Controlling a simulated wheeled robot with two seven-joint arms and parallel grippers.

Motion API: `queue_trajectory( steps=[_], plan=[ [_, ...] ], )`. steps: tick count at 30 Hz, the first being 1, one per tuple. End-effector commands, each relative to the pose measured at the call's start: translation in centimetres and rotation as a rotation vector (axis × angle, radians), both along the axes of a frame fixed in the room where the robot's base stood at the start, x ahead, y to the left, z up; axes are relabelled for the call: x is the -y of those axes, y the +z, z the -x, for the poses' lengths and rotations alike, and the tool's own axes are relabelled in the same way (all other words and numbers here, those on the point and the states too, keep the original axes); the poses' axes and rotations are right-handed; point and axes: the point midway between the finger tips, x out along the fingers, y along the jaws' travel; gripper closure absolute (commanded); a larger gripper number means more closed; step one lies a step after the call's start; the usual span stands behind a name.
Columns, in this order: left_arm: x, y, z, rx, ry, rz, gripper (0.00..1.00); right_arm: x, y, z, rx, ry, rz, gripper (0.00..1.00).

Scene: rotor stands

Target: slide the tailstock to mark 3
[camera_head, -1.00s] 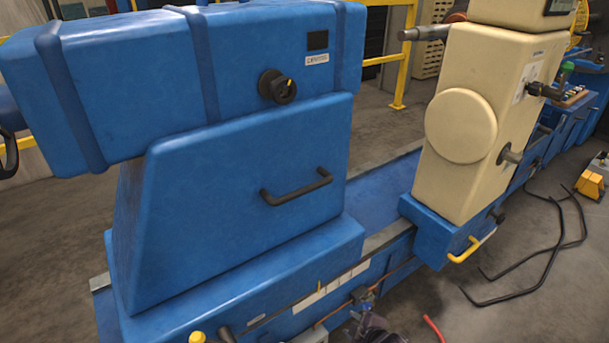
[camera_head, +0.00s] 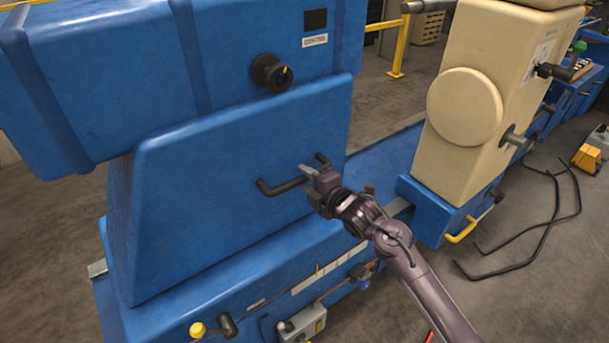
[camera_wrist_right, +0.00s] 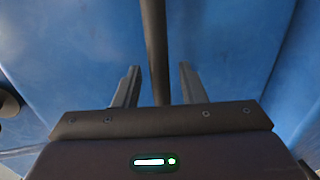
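The blue machine body on the left, which I take as the tailstock (camera_head: 220,190), stands on the blue bed. A black bar handle (camera_head: 280,187) is fixed to its front face. My right gripper (camera_head: 310,172) is at this handle. In the right wrist view the handle bar (camera_wrist_right: 154,45) runs between the two fingers of the gripper (camera_wrist_right: 159,70), with gaps on both sides; the gripper is open. A pale scale strip (camera_head: 335,266) with a small pointer lies along the bed's front below; its numbers are too small to read. My left gripper is not in view.
A cream column (camera_head: 480,120) on a blue base with a yellow handle (camera_head: 461,230) stands on the bed to the right. A yellow-knobbed lever (camera_head: 198,329) and a grey box (camera_head: 303,325) are at the bed's front. Black cables lie on the floor at right.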

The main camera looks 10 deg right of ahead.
Motion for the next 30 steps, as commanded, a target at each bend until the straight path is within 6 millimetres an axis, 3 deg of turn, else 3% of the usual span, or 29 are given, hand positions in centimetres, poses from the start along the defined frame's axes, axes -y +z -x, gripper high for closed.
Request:
queue_trajectory(
  steps=[4,13,22,30],
  plan=[
    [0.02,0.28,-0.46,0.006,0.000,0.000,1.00,-0.51,-0.17,-1.00,0.000,0.001,-0.001,0.63],
    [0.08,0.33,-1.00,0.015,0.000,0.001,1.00,-0.59,-0.35,-1.19,-0.001,0.001,-0.001,0.63],
    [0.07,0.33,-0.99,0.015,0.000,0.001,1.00,-0.56,-0.35,-1.17,-0.001,0.001,-0.001,1.00],
    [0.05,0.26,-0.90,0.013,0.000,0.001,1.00,-0.43,-0.39,-1.22,-0.002,0.001,0.000,1.00]
  ],
)
